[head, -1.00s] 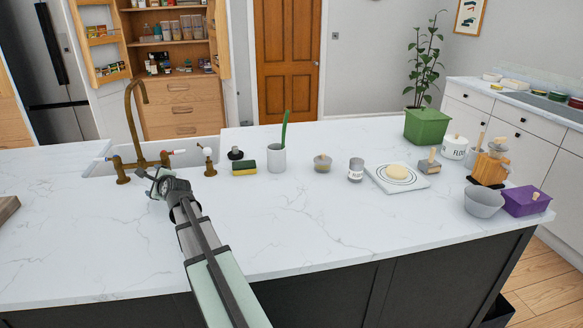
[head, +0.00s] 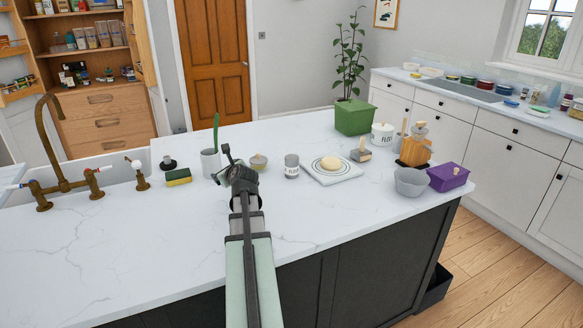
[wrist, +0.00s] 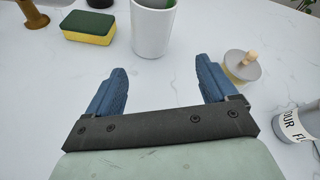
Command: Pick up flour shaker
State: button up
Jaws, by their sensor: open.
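The flour shaker (head: 292,168) is a small grey cylinder with a white lettered label. It stands upright on the white marble counter, left of the dough board. In the wrist view the shaker (wrist: 296,124) is cut off by the right edge, outside and to the right of my fingers. My gripper (head: 222,165) is open and empty over the counter, left of the shaker and apart from it. In the wrist view the two blue fingers of my gripper (wrist: 160,80) are wide apart with bare counter between them.
A small lidded bowl (head: 258,162) stands between my gripper and the shaker. A white cup (head: 210,164) and a sponge (head: 178,176) are to the left. The board with dough (head: 345,176) lies right of the shaker. The counter in front is clear.

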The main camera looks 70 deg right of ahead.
aim_at(293, 167)
jog(key=s+d+m+g, duration=0.1)
jog(key=s+d+m, duration=0.1)
jog(key=s, duration=0.6)
jog(key=s+d+m+g+h, duration=0.1)
jog(key=s+d+m, duration=0.1)
jog(key=s, duration=0.6)
jog(key=s+d+m+g+h, duration=0.1)
jog(key=s+d+m, duration=0.2)
jog(key=s, duration=0.5)
jog(key=shift+s+d+r, duration=0.1)
jog(key=shift+s+r, duration=0.05)
jog(key=shift+d, duration=0.35)
jog(key=x, duration=1.3)
jog(key=shift+c, duration=0.5)
jog(key=c, duration=1)
